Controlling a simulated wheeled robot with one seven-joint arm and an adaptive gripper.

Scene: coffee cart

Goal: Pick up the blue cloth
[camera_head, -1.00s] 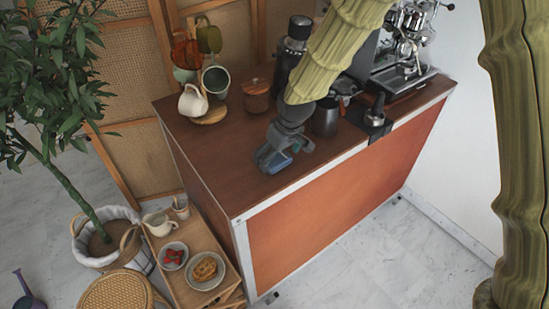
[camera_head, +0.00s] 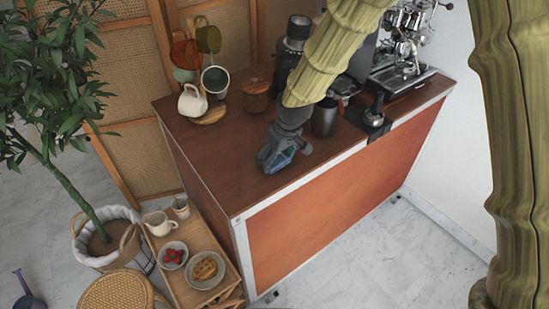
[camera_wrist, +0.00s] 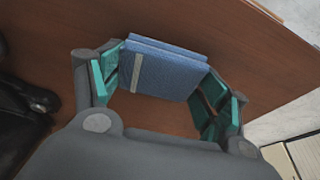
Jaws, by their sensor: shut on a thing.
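The blue cloth (camera_wrist: 165,72) is folded, with a pale stripe near one side. In the wrist view it sits between the two teal-padded fingers of my gripper (camera_wrist: 160,88), which are shut on it. In the head view my gripper (camera_head: 277,159) is low over the front left part of the wooden cart top (camera_head: 225,165). Only a little of the cloth (camera_head: 270,157) shows there, the rest being hidden by the fingers. I cannot tell whether the cloth still touches the cart top.
A dark metal pitcher (camera_head: 325,117) stands close right of my gripper. A grinder (camera_head: 291,52) and espresso machine (camera_head: 405,50) are behind. The cart top's left front is clear.

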